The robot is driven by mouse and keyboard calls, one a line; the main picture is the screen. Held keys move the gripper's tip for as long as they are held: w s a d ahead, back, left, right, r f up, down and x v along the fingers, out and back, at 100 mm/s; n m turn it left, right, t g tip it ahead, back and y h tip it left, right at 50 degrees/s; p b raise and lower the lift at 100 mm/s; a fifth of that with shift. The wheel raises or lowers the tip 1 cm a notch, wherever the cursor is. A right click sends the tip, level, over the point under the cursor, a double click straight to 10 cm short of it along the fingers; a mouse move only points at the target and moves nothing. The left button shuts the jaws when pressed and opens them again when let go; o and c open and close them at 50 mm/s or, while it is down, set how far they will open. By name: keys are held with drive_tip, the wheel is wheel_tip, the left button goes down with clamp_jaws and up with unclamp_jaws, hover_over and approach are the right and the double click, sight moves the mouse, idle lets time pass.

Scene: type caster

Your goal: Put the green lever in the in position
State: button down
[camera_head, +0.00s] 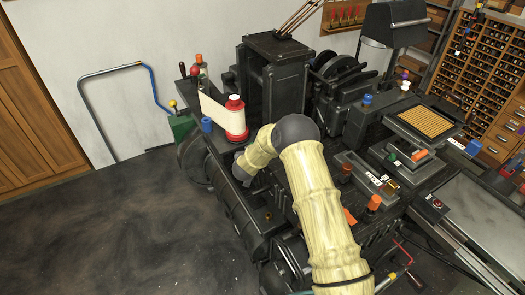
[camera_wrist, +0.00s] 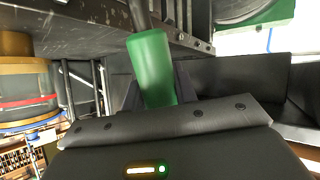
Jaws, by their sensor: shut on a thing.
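The green lever (camera_wrist: 152,62) shows in the wrist view as a green cylindrical grip on a dark rod that runs up out of the picture. My gripper (camera_wrist: 157,88) is shut on this green grip, with a dark finger on each side of it. The lower end of the grip is hidden behind my gripper's body. In the head view my gripper (camera_head: 242,174) is at the left side of the dark machine (camera_head: 262,225), low beside the red and white spool. I cannot make out the held lever there.
A red spool with white paper (camera_head: 235,118) stands just above my gripper in the head view. Blue, orange and red knobs stick up around the machine. A bent handrail (camera_head: 100,125) stands by the wall. The dark floor (camera_head: 110,230) at left is clear.

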drive_tip(key=shift+w+a, duration=0.1)
drive_tip(key=shift+w, duration=0.05)
idle(0.3)
drive_tip(key=c, duration=1.5)
unclamp_jaws()
drive_tip(key=shift+c, duration=0.2)
drive_tip(key=o, duration=0.4)
drive_tip(key=shift+w+f, duration=0.2)
drive_tip(key=shift+f, duration=0.05)
drive_tip(key=shift+o, duration=0.2)
drive_tip(key=shift+s+r, duration=0.1)
drive_tip(key=shift+r, duration=0.05)
drive_tip(key=shift+s, duration=0.1)
drive_tip(key=b+v, duration=0.3)
drive_tip(key=v, duration=1.4)
drive_tip(key=shift+r, duration=0.25)
